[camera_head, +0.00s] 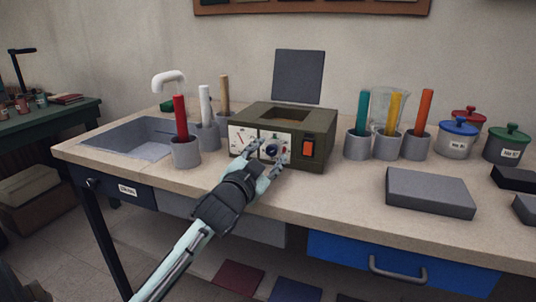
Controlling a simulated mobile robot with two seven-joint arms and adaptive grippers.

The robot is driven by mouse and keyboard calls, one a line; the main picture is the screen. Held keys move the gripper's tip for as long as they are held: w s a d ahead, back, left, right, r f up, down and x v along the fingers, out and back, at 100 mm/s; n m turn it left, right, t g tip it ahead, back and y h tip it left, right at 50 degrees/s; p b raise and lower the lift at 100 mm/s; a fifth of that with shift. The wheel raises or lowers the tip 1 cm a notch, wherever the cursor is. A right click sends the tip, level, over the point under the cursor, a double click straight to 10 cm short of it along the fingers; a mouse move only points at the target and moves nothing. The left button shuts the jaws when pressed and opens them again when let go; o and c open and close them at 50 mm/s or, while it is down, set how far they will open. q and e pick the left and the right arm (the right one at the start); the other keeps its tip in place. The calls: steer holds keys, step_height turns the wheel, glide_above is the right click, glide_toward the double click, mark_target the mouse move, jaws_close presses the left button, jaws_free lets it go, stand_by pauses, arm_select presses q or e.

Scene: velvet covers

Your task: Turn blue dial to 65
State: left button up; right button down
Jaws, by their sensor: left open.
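The blue dial (271,151) sits on the white front panel (242,138) of an olive-green box-shaped device (311,126) on the table. My left gripper (267,154) is open at the panel, with one finger on the upper left of the dial and the other on its lower right. I cannot tell whether the fingers touch the dial. The dial's marks and its setting are too small to read. My right gripper is not in view.
An orange switch (308,148) is right of the dial. Grey cups with coloured rods stand on both sides; the red rod (181,118) is nearest my arm. A grey block (430,192) lies at the right. The counter in front of the device is clear.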

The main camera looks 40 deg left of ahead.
arm_select(q)
steer(key=v, duration=0.7)
steer(key=shift+s, duration=0.25)
stand_by(0.3)
